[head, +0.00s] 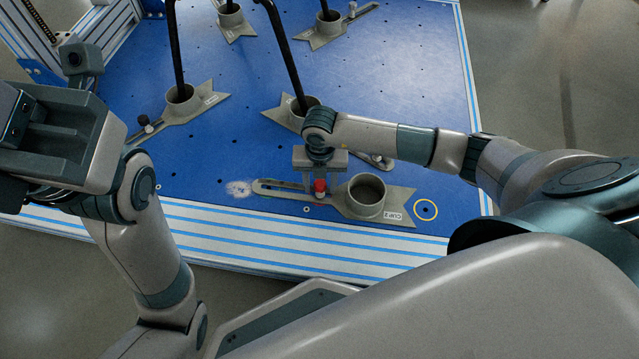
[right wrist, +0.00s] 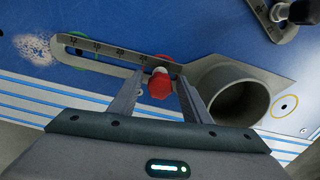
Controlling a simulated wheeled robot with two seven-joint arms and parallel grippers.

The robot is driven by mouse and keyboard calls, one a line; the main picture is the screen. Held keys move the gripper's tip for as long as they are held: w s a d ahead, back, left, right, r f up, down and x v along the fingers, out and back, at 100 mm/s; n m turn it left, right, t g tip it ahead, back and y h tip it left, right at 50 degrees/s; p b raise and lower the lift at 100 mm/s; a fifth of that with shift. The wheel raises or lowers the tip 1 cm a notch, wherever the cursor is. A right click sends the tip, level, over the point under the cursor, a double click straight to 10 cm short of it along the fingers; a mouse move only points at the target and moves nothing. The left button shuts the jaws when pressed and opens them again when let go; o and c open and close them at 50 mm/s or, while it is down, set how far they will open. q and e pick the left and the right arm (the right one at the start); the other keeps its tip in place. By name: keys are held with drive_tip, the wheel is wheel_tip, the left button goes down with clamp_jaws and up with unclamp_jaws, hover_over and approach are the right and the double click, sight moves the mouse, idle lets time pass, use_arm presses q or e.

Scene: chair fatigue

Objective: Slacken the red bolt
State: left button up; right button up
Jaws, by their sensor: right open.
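The red bolt (head: 320,186) stands in the slot of a grey slotted clamp plate (head: 345,205) near the front edge of the blue table. In the right wrist view the bolt's red head (right wrist: 160,86) lies between my two fingers, with a gap on each side. My right gripper (right wrist: 160,80) is open around it; in the head view the gripper (head: 320,178) points down at the bolt. A red patch (right wrist: 163,59) shows behind the bolt head. My left gripper (head: 55,140) is at the left, away from the bolt; its fingers cannot be made out.
A round cup (head: 367,195) is fixed on the clamp plate, right of the bolt. Several similar clamps holding black chair legs (head: 281,45) stand farther back on the blue table (head: 220,140). A white scuffed patch (head: 239,188) lies left of the plate. The striped front edge is clear.

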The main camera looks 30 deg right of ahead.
drive_tip(key=shift+r+m+p, duration=0.15)
drive_tip(key=shift+m+p, duration=1.05)
drive_tip(key=shift+m, duration=0.5)
drive_tip(key=c, duration=1)
drive_tip(key=shift+n, duration=2)
drive_tip(key=shift+n, duration=2)
